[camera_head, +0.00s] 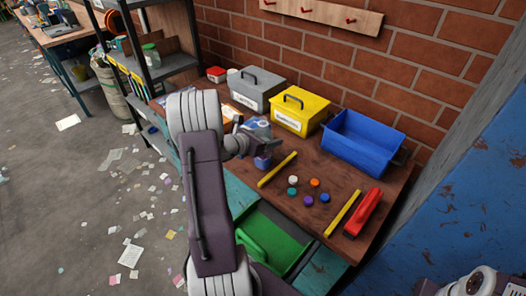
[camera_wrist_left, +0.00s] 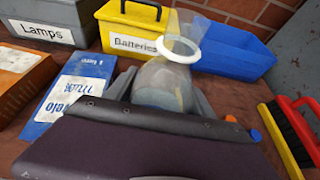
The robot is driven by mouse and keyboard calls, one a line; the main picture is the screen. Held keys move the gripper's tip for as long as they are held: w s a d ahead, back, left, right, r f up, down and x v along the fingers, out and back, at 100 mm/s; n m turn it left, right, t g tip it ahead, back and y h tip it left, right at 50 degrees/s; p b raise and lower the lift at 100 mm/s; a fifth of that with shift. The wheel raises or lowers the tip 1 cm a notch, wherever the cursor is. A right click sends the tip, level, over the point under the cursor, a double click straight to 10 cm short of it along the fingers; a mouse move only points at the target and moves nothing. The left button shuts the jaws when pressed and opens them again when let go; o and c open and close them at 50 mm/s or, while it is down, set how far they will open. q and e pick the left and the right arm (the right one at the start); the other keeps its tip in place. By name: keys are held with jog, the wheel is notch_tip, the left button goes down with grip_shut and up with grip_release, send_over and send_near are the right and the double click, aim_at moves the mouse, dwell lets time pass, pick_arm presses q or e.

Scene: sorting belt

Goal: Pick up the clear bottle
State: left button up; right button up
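The clear bottle (camera_wrist_left: 165,85), see-through with a white ring (camera_wrist_left: 178,49) around it, stands out in the left wrist view in front of the yellow box. My left gripper (camera_wrist_left: 166,98) has its grey fingers on both sides of the bottle's body, with no gap visible, so it looks shut on the bottle. In the head view the left gripper (camera_head: 260,132) is over the workbench, left of the yellow strip. The bottle is hard to make out there. My right gripper is not in view.
Along the wall stand a grey box (camera_head: 257,88), a yellow Batteries box (camera_head: 299,112) and an open blue bin (camera_head: 360,143). Several coloured caps lie by two yellow strips (camera_head: 277,169) and a red-handled brush (camera_head: 362,212). A green tray (camera_head: 275,243) is at the front.

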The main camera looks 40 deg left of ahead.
pick_arm(q)
jog(key=shift+c, duration=0.7)
jog(key=shift+r, duration=0.15)
